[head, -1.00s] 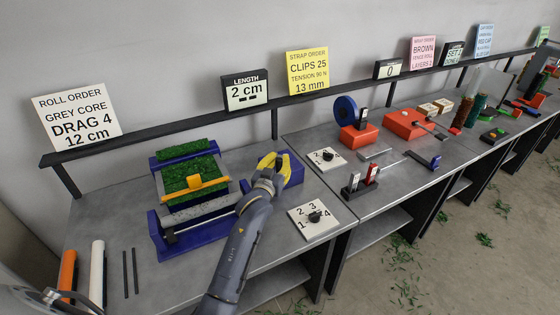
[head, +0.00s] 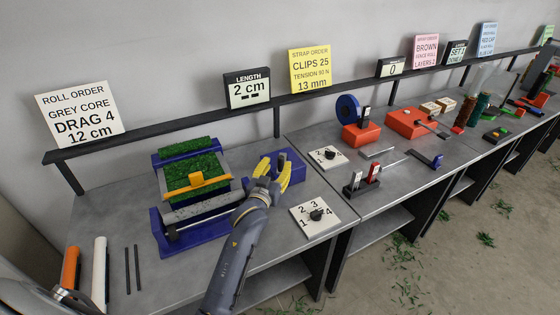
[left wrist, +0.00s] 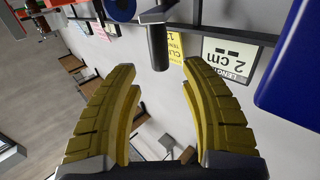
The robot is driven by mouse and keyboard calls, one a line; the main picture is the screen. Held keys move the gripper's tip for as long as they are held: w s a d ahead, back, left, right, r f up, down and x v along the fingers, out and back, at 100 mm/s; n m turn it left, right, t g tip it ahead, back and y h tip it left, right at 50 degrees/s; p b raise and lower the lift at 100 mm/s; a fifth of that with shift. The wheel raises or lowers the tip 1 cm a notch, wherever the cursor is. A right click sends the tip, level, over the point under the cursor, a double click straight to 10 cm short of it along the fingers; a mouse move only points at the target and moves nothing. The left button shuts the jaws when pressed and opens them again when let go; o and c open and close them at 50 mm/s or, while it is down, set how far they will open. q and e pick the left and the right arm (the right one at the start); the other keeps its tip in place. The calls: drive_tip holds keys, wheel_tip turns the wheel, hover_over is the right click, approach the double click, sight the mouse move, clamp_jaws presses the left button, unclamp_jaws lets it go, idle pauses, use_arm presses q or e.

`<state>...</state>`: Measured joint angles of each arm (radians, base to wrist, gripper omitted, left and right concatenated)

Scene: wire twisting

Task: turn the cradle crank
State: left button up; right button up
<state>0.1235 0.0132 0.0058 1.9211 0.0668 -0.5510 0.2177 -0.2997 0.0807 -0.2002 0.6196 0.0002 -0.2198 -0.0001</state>
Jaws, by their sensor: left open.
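The blue cradle (head: 165,238) stands on the left bench with a pale roller across its front, green turf and a yellow bar. My left gripper (head: 276,164) is at its right, in front of a blue block (head: 297,166). In the left wrist view, my left gripper's yellow fingers (left wrist: 160,72) are spread and empty. A dark grey crank arm with a round handle (left wrist: 157,46) points toward the gap between the fingertips, with no visible contact. The crank is not clear in the head view, where the gripper covers that area. My right gripper is not in view.
A numbered dial plate (head: 316,214) lies near the bench's front right. An orange roll (head: 70,267), a white roll (head: 99,272) and two dark rods (head: 133,270) lie at the left. The length display (head: 247,90) reads 2 cm. A black rail (head: 190,124) runs behind.

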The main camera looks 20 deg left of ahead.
use_arm(q)
drive_tip(key=s, duration=0.7)
drive_tip(key=shift+s, duration=0.2)
drive_tip(key=shift+d, duration=0.1)
drive_tip(key=shift+r, duration=0.1)
drive_tip(key=shift+c, duration=0.4)
drive_tip(key=d+m, duration=0.1)
drive_tip(key=w+d+m, duration=0.1)
drive_tip(key=d, duration=0.1)
drive_tip(key=w+d, duration=0.1)
drive_tip(key=shift+w+d+r+m+h, duration=0.15)
drive_tip(key=shift+d+r+m+h, duration=0.15)
drive_tip(key=shift+m, duration=0.1)
drive_tip(key=c, duration=0.7)
drive_tip(key=d+m, duration=0.1)
drive_tip(key=m, duration=0.1)
drive_tip(key=w+d+f+m, duration=0.1)
drive_tip(key=m, duration=0.2)
drive_tip(key=d+m, duration=0.1)
drive_tip(key=m, duration=0.1)
drive_tip(key=shift+w+d+f+m, duration=0.15)
drive_tip(key=shift+d+m, duration=0.05)
drive_tip(key=shift+m, duration=0.1)
clamp_jaws()
drive_tip(key=w+a+m+y, duration=0.1)
drive_tip(key=w+a+m, duration=0.3)
drive_tip(key=w+m, duration=0.3)
drive_tip(key=shift+w+a+f+y, duration=0.15)
drive_tip(key=shift+w+f+y, duration=0.2)
drive_tip(key=shift+w, duration=0.4)
